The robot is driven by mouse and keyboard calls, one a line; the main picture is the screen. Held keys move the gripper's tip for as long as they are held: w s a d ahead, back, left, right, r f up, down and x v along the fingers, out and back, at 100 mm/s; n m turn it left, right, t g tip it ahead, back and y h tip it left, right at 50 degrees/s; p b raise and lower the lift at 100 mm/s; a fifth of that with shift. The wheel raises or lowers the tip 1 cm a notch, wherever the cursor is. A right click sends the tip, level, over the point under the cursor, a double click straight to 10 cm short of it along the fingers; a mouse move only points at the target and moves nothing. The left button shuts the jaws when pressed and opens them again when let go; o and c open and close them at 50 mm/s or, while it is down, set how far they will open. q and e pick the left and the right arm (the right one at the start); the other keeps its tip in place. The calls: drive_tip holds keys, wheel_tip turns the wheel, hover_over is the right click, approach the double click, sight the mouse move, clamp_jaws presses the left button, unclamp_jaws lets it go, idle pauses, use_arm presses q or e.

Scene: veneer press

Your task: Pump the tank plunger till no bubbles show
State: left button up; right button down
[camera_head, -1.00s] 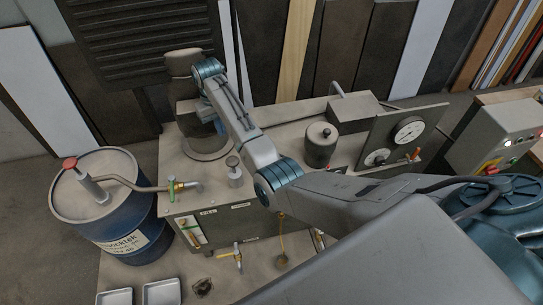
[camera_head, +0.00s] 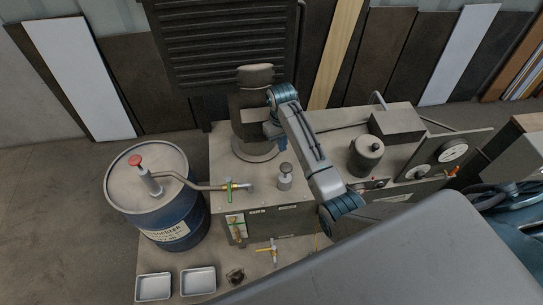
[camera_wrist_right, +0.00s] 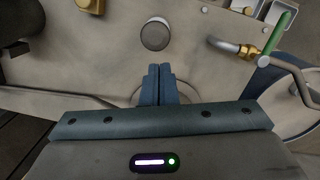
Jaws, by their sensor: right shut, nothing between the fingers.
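The grey tank plunger (camera_head: 285,170), with a round knob on top, stands upright on the top of the metal tank (camera_head: 288,198). In the right wrist view its round knob (camera_wrist_right: 155,35) shows just beyond my fingertips, with a gap between. My right gripper (camera_wrist_right: 160,72) is shut and empty, pointing down over the tank top behind the plunger. In the head view its blue fingers (camera_head: 281,144) are partly covered by my arm. A sight panel (camera_head: 236,227) is on the tank's front; bubbles are too small to tell. My left gripper is not in view.
A dark pot (camera_head: 367,153) and a gauge panel (camera_head: 440,160) stand right. Two trays (camera_head: 198,281) lie in front.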

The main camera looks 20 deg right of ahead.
drive_tip(key=shift+s+d+f, duration=0.35)
drive_tip(key=shift+s+f, duration=0.1)
drive_tip(key=shift+f, duration=0.2)
hover_over(285, 165)
wheel_tip(285, 165, down, 4)
drive_tip(key=shift+w+f, duration=0.1)
drive_tip(key=shift+f, duration=0.5)
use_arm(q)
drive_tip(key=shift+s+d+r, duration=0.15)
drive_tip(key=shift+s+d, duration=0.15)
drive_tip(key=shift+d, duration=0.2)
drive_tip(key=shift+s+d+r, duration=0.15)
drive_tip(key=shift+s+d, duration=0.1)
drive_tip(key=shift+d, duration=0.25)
use_arm(e)
drive_tip(key=shift+f, duration=0.2)
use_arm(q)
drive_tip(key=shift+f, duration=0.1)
use_arm(e)
drive_tip(key=shift+f, duration=0.1)
